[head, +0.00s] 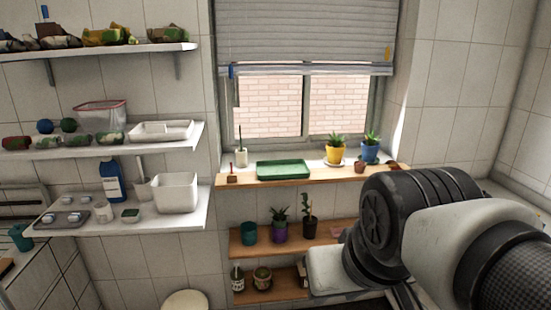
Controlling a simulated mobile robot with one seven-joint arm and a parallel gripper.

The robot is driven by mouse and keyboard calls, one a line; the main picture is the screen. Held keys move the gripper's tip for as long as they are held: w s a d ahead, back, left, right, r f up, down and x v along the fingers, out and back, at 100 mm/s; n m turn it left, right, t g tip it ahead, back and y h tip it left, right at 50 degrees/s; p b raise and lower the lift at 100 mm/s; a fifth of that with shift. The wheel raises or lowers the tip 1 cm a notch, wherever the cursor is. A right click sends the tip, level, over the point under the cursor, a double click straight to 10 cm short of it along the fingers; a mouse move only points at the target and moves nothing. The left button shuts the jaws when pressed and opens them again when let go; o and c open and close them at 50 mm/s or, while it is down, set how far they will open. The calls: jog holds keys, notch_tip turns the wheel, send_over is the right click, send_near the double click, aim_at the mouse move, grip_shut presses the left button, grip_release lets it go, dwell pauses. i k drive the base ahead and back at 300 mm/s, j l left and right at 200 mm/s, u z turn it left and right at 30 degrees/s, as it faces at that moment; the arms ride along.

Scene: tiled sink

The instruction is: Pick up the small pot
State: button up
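Several pots are in the head view, and I cannot tell which one the task means. A very small reddish-brown pot (360,167) is on the wooden windowsill, near its right end. Beside it are a yellow pot (336,154) and a blue pot (371,153), both with green plants. On the wooden shelf below are an empty-looking teal pot (249,233), a purple pot (280,232) with a plant and a dark pot (310,229) with a plant. My arm fills the lower right. My gripper is not visible, nor is anything it might hold.
The windowsill (222,181) also carries a green tray (283,170) and a white cup (241,157). White wall shelves (80,229) at left hold bottles, bins and small items. A lower wooden shelf (270,296) holds two jars. A round pale stool-like top (185,300) is at the bottom.

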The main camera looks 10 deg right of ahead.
aim_at(360, 166)
jog(key=i+l, duration=1.9)
jog(key=l, duration=0.15)
